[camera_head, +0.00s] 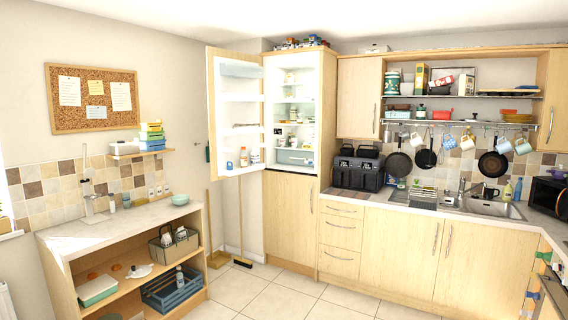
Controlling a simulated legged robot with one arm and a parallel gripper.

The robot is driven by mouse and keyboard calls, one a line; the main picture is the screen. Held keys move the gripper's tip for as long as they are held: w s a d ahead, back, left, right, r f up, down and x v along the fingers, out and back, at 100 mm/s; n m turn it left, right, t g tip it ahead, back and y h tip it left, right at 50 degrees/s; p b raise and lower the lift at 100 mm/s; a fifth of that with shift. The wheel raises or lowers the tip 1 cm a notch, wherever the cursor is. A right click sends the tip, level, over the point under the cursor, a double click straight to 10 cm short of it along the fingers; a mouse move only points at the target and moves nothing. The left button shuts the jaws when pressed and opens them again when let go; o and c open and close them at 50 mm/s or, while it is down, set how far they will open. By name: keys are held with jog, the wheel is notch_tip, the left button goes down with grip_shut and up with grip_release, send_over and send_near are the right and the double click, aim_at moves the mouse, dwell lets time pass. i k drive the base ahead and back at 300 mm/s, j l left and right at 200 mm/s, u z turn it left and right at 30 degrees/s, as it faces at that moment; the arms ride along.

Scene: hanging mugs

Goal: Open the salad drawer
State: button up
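The fridge (319,110) is a tall unit in the middle of the view. Its door (236,112) stands wide open, swung to the left. The salad drawer (294,157) is a grey-blue box at the bottom of the fridge interior, below the shelves. It looks pushed in, though it is too small to be sure. Jars and bottles (244,156) stand in the lower door rack. My gripper is not in view.
A tiled floor (280,297) lies clear before the fridge. A broom (241,215) leans on the wall left of it. A worktop with shelves (110,229) stands at left.

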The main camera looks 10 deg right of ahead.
aim_at(296, 161)
jog(key=i, duration=4.65)
jog(key=j, duration=0.1)
